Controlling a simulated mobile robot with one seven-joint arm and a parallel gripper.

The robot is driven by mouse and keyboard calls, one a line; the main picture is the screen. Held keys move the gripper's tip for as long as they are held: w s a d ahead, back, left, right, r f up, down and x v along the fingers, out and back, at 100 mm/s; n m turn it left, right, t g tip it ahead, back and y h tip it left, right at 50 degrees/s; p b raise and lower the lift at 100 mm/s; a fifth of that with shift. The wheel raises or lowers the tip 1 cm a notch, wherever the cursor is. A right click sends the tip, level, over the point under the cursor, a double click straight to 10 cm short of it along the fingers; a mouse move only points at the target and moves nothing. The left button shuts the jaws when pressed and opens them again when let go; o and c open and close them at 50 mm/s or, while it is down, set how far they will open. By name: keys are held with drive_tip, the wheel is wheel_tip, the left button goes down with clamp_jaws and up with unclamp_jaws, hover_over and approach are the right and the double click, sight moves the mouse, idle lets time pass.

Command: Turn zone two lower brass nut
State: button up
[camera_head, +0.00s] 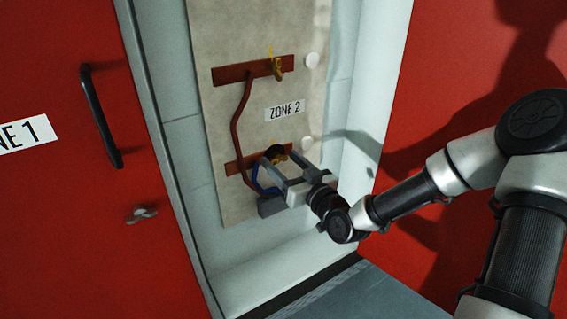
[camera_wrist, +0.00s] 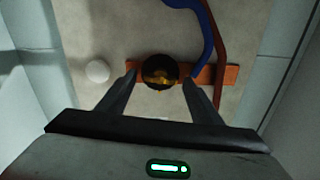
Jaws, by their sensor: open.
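The zone two panel (camera_head: 230,70) is a pale board inside an open cabinet, with a ZONE 2 label (camera_head: 285,111). The lower copper bar (camera_head: 235,166) is partly hidden by my gripper (camera_head: 268,163). In the wrist view a round dark piece with a brass middle, seemingly the lower brass nut (camera_wrist: 160,76), sits on the lower bar (camera_wrist: 226,73). My gripper (camera_wrist: 160,82) is open, with one finger on each side of the nut. I cannot tell whether the fingers touch it. An upper brass nut (camera_head: 277,66) sits on the upper bar (camera_head: 255,70).
A copper strip (camera_head: 238,115) joins the bars at left. A blue cable (camera_wrist: 203,22) runs close to the right finger. White round knobs (camera_head: 311,60) are on the panel's right side. A red door (camera_head: 70,220) with a black handle (camera_head: 100,115) is at left.

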drive_tip(key=c, duration=1.1)
drive_tip(key=shift+o, duration=0.2)
drive_tip(key=shift+m, duration=0.4)
drive_tip(key=m+p, duration=0.1)
drive_tip(key=m, duration=0.2)
drive_tip(key=shift+m, duration=0.4)
drive_tip(key=m+p, duration=0.1)
drive_tip(key=m, duration=0.2)
drive_tip(key=shift+d+m, duration=0.1)
drive_tip(key=shift+m, duration=0.2)
drive_tip(key=m+p, duration=0.1)
drive_tip(key=m, duration=0.3)
drive_tip(key=shift+w+f, duration=0.1)
drive_tip(key=shift+m+p, duration=0.3)
drive_tip(key=shift+m, duration=1.6)
drive_tip(key=shift+f, duration=0.1)
